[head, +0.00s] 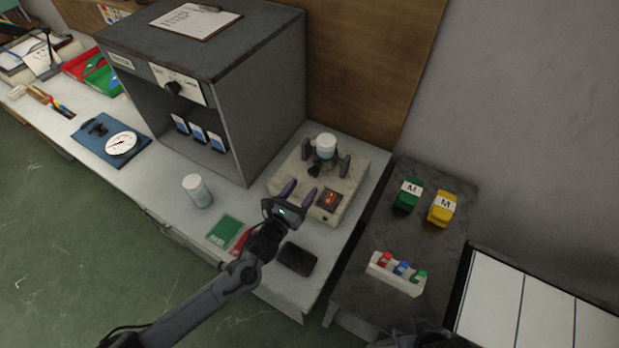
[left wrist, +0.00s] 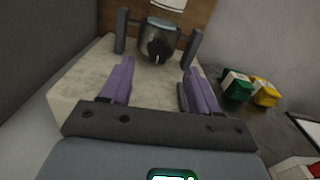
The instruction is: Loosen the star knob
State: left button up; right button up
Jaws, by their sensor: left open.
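The dark star knob (head: 313,170) is on the near side of a beige machine (head: 345,193), below a white-topped cylinder (head: 326,146) between two dark posts. In the left wrist view the star knob (left wrist: 158,50) shows ahead of the fingers, on the front of a dark, shiny round holder. My left gripper (head: 298,189) is open, with its purple fingers pointing at the machine. In the left wrist view the left gripper (left wrist: 158,68) has nothing between its fingers, and the knob lies beyond the fingertips, apart from them. My right gripper is not visible.
A grey cabinet (head: 270,95) stands left of the machine.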

aim_at(312, 174)
pick_arm(q)
jog(key=shift+b+x, duration=0.4)
jog(key=shift+x, duration=2.3)
jog(key=shift+a, duration=0.1)
jog(key=c, duration=1)
jog(key=n, duration=0.5)
jog(key=shift+n, duration=0.4)
jog(key=shift+c, duration=0.2)
jog(key=o, duration=1)
jog(key=shift+o, duration=0.2)
